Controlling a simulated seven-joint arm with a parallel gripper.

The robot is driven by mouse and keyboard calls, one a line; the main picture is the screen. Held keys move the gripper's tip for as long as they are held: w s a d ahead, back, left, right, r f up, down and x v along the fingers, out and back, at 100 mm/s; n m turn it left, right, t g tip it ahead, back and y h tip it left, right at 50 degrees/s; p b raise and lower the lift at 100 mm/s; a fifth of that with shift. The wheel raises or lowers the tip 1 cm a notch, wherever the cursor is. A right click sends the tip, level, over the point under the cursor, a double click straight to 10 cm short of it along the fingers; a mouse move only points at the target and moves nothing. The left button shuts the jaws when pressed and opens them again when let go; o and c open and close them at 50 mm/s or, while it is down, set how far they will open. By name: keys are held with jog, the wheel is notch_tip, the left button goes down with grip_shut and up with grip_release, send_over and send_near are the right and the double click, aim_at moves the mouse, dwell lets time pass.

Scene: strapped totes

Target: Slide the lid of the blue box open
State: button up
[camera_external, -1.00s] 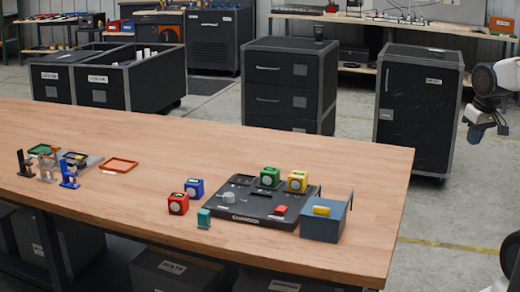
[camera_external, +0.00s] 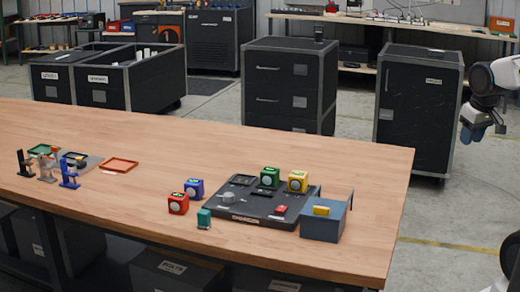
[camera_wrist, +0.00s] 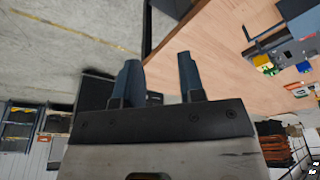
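The blue box (camera_external: 322,228) is slate blue and stands at the right end of the wooden table. A yellow block, like a handle (camera_external: 321,210), sits on its top near the front. A thin dark bracket (camera_external: 352,193) rises at its back right. I cannot clearly tell the lid's edges. In the wrist view the box (camera_wrist: 295,32) is at the upper right, seen sideways. My gripper (camera_external: 473,131) hangs off the table's right side, well away from the box. In the wrist view my gripper (camera_wrist: 158,76) has its two fingers apart with nothing between them.
A black board (camera_external: 240,210) with small parts lies left of the box. Green (camera_external: 270,176), yellow (camera_external: 297,181), blue (camera_external: 194,189) and red (camera_external: 178,204) cubes and a teal block (camera_external: 204,218) are around it. Dark cabinets (camera_external: 418,110) stand behind the table.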

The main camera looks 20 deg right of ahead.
jog(key=w+a+n, duration=0.3)
jog(key=w+a, duration=0.5)
jog(key=a, duration=0.1)
jog(key=n+g, duration=0.3)
jog(key=n, duration=0.3)
send_over(322, 208)
notch_tip(322, 208, down, 10)
jog(key=shift+w+r, duration=0.15)
jog(key=shift+r, duration=0.05)
jog(key=shift+f, duration=0.15)
jog(key=shift+f, duration=3.75)
grip_shut()
